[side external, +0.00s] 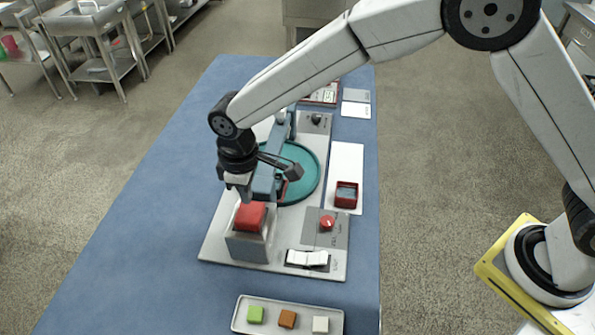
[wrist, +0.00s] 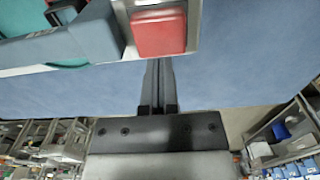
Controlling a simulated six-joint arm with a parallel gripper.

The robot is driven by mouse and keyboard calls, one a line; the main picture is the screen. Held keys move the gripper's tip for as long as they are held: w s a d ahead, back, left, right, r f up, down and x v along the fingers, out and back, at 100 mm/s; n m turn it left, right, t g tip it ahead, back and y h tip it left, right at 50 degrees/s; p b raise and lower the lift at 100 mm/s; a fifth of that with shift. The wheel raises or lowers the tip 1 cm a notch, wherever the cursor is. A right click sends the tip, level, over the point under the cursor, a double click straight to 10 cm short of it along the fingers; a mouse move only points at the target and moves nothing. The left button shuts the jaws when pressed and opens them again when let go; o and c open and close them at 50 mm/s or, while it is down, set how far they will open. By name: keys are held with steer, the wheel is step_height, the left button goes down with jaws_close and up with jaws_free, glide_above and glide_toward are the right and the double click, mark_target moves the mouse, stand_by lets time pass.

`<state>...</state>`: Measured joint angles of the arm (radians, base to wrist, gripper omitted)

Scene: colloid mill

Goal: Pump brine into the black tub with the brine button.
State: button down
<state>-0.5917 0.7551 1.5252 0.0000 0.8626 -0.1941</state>
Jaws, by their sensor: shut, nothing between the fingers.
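My gripper (side external: 243,196) is shut and empty, just above a red block-shaped top (side external: 250,216) on a grey box (side external: 247,245) at the front left of the machine's base plate. Whether the fingertips touch the red top is hard to tell. In the wrist view the closed fingers (wrist: 160,75) point toward the same red top (wrist: 158,33). I cannot make out which control is the brine button, and no clearly black tub shows. A small dark red tub (side external: 346,205) with a dark teal inside sits on a white board right of the machine.
A teal round dish (side external: 305,186) lies behind my gripper, partly hidden by a blue-grey arm. A red knob (side external: 327,223) and white rocker switch (side external: 307,258) are at front right. A tray (side external: 285,328) with green, brown and white blocks stands in front. The blue table's left is clear.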

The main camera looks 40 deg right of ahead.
steer(key=shift+r, duration=0.9)
stand_by(0.5)
step_height(320, 180, up, 3)
steer(key=shift+r, duration=0.1)
stand_by(0.3)
steer(key=shift+f, duration=3.25)
